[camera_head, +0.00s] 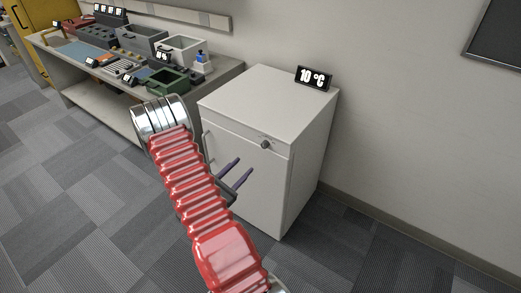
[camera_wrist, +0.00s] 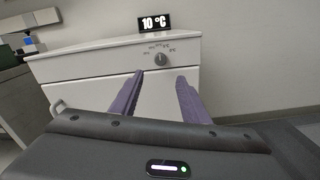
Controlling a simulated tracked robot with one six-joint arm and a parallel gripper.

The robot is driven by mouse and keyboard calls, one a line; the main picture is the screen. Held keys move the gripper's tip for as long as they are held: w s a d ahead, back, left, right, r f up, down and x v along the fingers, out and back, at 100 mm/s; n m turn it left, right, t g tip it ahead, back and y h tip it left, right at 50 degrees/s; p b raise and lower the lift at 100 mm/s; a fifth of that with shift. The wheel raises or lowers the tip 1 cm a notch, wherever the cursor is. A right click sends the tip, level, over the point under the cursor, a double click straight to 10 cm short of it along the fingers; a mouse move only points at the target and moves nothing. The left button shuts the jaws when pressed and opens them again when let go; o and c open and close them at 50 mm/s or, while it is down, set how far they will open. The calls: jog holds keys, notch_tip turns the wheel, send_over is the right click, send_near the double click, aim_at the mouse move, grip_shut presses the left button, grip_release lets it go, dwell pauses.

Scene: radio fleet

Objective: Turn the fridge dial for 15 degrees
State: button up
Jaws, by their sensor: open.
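A white fridge (camera_head: 250,170) stands against the wall, and its upper part fills the middle of the wrist view (camera_wrist: 90,85). The round grey fridge dial (camera_head: 265,144) is on the front panel below the top; in the wrist view the dial (camera_wrist: 161,59) has small markings around its upper side. A black display (camera_head: 314,78) reading "10 °C" stands on the fridge top. My gripper (camera_head: 244,168) is open and empty, its two purple fingers pointing toward the fridge front. In the wrist view the fingers (camera_wrist: 160,74) lie below the dial, apart from it, with the dial roughly between them.
A workbench (camera_head: 125,108) to the left of the fridge holds several bins, a green crate (camera_head: 167,82) and a bottle (camera_head: 201,62). A handle (camera_head: 207,147) is on the fridge's left front. Open carpet lies in front and to the right. A dark wall panel (camera_head: 497,38) is at upper right.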

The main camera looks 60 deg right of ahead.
aim_at(263, 147)
jog(key=d, duration=0.4)
jog(key=s+d, duration=0.1)
jog(key=d, duration=0.4)
jog(key=s+d, duration=0.1)
jog(key=d, duration=0.3)
jog(key=shift+s+d, duration=0.1)
jog(key=shift+d, duration=0.05)
jog(key=shift+c, duration=0.3)
jog(key=c, duration=0.9)
jog(key=shift+c, duration=0.5)
